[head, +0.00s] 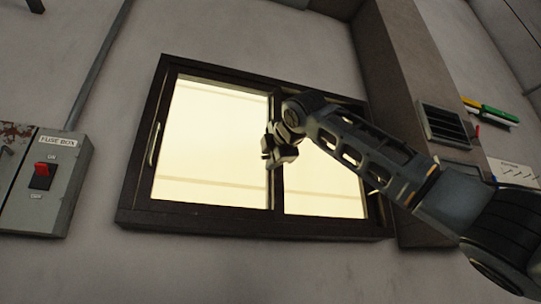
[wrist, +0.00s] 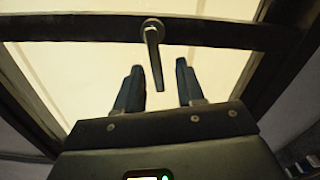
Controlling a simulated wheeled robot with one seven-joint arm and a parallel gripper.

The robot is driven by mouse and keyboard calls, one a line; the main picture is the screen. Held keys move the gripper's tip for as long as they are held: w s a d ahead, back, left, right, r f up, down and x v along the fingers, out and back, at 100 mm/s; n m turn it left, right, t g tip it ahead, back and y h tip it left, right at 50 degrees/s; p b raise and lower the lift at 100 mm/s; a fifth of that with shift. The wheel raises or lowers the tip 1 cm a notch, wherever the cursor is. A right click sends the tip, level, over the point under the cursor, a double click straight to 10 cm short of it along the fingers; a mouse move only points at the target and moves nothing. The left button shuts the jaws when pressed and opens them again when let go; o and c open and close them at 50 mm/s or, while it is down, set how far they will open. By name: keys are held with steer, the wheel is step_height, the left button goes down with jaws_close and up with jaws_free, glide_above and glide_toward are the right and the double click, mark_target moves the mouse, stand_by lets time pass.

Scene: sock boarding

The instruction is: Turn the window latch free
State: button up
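The window latch (wrist: 154,55) is a small metal lever on a round pivot, set on the dark bar of the window frame in the wrist view. Its lever hangs down from the pivot, with its lower end between my fingers in the picture. My gripper (wrist: 160,88) is open, with one dark finger on each side of the lever end; I see no contact. In the head view my gripper (head: 270,152) is in front of the window's middle bar and hides the latch. The window (head: 215,140) has a dark frame and bright panes.
A fuse box (head: 58,190) with a red switch is on the wall at the left. A pale handle (head: 154,144) is on the window's left side. A vent (head: 443,125) and coloured items (head: 490,110) are on the right. The wall below the window is clear.

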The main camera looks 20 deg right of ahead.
steer(key=shift+c, duration=0.2)
jaws_close()
steer(key=m+p, duration=0.1)
steer(key=r+m+p, duration=0.1)
steer(key=shift+m, duration=0.4)
steer(key=shift+o, duration=0.2)
jaws_free()
